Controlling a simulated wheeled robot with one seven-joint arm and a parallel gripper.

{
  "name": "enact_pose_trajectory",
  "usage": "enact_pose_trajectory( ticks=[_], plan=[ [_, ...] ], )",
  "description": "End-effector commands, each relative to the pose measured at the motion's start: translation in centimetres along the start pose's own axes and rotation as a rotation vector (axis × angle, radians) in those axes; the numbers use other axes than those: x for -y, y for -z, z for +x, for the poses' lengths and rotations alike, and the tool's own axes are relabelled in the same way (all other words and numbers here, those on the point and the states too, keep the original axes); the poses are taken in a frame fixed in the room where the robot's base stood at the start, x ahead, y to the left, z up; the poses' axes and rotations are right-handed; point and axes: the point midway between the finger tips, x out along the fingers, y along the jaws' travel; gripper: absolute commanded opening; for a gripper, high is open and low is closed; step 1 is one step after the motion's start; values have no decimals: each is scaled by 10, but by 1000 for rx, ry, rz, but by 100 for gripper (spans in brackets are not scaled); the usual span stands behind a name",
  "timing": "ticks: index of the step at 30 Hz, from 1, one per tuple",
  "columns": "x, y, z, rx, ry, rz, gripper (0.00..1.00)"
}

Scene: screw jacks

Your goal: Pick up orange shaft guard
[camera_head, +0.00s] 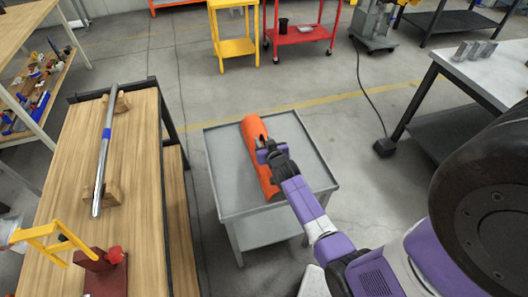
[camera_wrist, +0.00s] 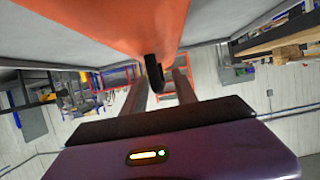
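The orange shaft guard (camera_head: 253,133) is a long curved piece lying lengthwise on a grey cart (camera_head: 222,190). My gripper (camera_head: 268,152) is at the guard's middle, over its right side, and hides part of it. In the wrist view the orange guard (camera_wrist: 120,22) fills the top centre. A dark finger part (camera_wrist: 153,73) of my gripper reaches its lower edge and seems to touch it. The other finger is not clearly seen, so I cannot tell whether the fingers are closed on the guard.
A wooden bench (camera_head: 135,190) at left carries a metal shaft (camera_head: 104,150) on wooden blocks and a yellow-framed tool (camera_head: 45,240). A grey-topped table (camera_head: 470,72) stands at right. Yellow (camera_head: 236,47) and red (camera_head: 303,33) carts stand behind.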

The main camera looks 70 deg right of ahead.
Motion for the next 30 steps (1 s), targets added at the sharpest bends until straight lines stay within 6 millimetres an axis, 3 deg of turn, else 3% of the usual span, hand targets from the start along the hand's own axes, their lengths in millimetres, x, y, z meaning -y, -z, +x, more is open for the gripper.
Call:
enact_pose_trajectory(
  ticks=[1,5,30],
  plan=[
    [0,0,0,0,0,0,23],
    [0,0,0,0,0,0,0],
    [0,0,0,1,1,0,0]
  ],
)
